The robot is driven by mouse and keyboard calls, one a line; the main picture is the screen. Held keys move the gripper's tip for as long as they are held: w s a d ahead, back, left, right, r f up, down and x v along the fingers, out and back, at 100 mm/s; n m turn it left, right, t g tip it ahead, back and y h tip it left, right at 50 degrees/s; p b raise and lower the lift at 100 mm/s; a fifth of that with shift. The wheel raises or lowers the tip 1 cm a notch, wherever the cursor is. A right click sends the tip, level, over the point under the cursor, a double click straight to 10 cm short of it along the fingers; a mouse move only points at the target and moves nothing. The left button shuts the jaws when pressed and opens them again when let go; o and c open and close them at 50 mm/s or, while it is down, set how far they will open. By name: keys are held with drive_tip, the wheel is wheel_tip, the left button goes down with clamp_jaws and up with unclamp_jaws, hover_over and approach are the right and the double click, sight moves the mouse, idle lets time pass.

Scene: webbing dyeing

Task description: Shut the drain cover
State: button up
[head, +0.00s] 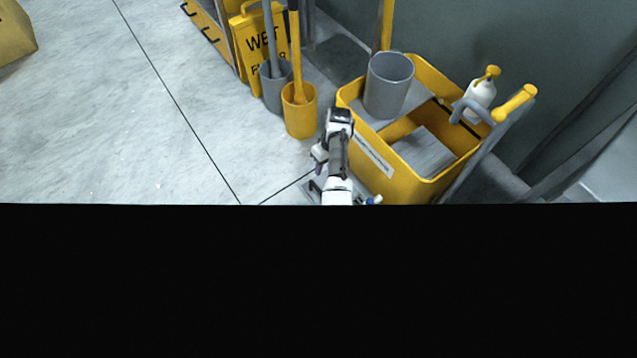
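I cannot make out a drain cover for certain. A small grey flat piece (316,190) shows at floor level beside my arm, partly hidden by the arm and cut off by the black area below; I cannot tell what it is. My white and dark arm rises at the middle of the head view, just left of the yellow cart. The small end part at its left side appears to be my gripper (319,158), low over the floor. Its fingers are too small to tell apart, and I see nothing held in it.
A yellow cleaning cart (424,187) with a grey bucket (388,85) and a white bottle (480,98) stands close right of my arm. A yellow holder (300,115), a grey holder (273,88) and a wet-floor sign (247,35) stand behind. The lower view is black.

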drive_tip(key=f+b, duration=0.1)
drive_tip(key=f, duration=0.3)
drive_tip(key=a+f+b, duration=0.1)
drive_tip(key=f, duration=0.2)
drive_tip(key=s+a+f+b, duration=0.1)
drive_tip(key=f+b, duration=0.1)
drive_tip(key=f, duration=0.2)
drive_tip(key=shift+s+f, duration=0.1)
drive_tip(key=shift+f, duration=0.2)
clamp_jaws()
